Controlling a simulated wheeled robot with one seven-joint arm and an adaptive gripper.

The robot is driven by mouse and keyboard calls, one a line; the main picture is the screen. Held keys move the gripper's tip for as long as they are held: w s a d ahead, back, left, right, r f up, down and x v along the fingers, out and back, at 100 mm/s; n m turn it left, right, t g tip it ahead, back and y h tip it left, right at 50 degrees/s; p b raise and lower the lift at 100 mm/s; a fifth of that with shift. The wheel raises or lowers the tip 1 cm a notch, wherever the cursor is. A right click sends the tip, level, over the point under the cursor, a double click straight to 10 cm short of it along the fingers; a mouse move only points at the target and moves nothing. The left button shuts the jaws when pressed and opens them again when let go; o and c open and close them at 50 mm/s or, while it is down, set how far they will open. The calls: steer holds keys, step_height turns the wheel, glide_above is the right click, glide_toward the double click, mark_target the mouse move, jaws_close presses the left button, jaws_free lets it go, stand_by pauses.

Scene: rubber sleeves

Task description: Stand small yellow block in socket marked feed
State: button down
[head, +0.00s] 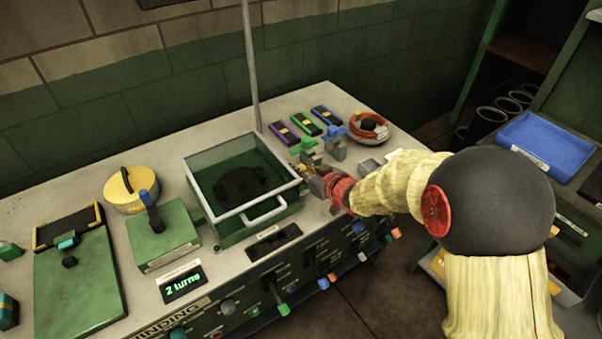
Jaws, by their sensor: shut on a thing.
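My gripper (312,181) is at the right side of the glass-walled box, just above the bench top. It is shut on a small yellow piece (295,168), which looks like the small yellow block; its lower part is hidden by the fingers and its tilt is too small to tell. Small green and grey-green fixtures (335,150) stand just behind the gripper. I cannot read any mark "feed", so I cannot tell which of these is that socket.
The glass-walled box (248,218) stands close left of my gripper. A thin pole (251,70) rises behind the box. Knobs line the bench front.

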steer(key=shift+r, duration=0.1)
steer(key=shift+f, duration=0.2)
steer(key=c, duration=1.9)
jaws_free()
steer(key=shift+r, duration=0.1)
steer(key=shift+s+d+r, duration=0.1)
steer(key=shift+r, duration=0.1)
steer(key=p+v, duration=0.4)
steer(key=v, duration=0.7)
steer(key=shift+s+d, duration=0.25)
